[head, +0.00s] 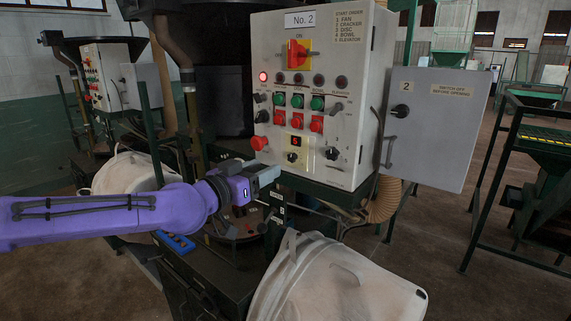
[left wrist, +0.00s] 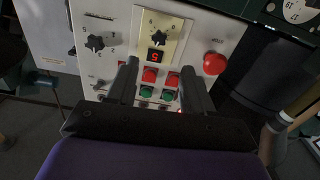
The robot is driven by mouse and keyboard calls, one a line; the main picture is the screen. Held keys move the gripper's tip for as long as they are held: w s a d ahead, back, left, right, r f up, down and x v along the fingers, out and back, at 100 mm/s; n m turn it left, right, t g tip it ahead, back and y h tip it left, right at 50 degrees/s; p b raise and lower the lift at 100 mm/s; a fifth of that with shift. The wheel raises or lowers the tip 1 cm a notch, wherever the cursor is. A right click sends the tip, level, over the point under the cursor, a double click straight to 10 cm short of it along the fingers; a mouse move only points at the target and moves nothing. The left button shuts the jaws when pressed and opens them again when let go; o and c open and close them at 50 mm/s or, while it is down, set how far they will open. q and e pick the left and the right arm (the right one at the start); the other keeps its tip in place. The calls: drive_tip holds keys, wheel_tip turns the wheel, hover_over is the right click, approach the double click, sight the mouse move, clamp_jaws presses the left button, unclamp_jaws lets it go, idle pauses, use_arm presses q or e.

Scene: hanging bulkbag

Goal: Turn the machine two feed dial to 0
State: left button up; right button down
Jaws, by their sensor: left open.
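The No. 2 machine's control box (head: 345,55) faces me. A black dial (head: 292,157) sits on its yellowish plate under a small red digit display (head: 297,140). The plate dial (left wrist: 159,30) shows upside down in the left wrist view, beyond the display (left wrist: 157,56), whose digit looks like 5. A second black dial (head: 332,153) is to its right, with numbers around it in the left wrist view (left wrist: 96,42). I cannot read which is the feed dial. My left gripper (head: 268,174) is open and empty near the box's lower left edge, its fingers (left wrist: 159,68) pointing at the panel.
A red mushroom button (head: 259,143) sticks out left of the plate dial. Red and green buttons (head: 297,101) are above. The box door (head: 435,120) stands open to the right. A white bulk bag (head: 335,285) is below. Another machine (head: 105,75) stands behind left.

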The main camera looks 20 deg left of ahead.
sight(290, 158)
use_arm(q)
drive_tip(key=p+x, duration=0.2)
drive_tip(key=x, duration=0.6)
drive_tip(key=shift+w+d+f+p, duration=0.1)
drive_tip(key=shift+f+p, duration=0.05)
drive_tip(key=shift+p, duration=0.2)
drive_tip(key=shift+w+d, duration=0.25)
drive_tip(key=shift+w, duration=0.2)
drive_tip(key=shift+f, duration=0.1)
clamp_jaws()
use_arm(e)
drive_tip(key=shift+w+r, duration=0.1)
drive_tip(key=shift+r, duration=0.55)
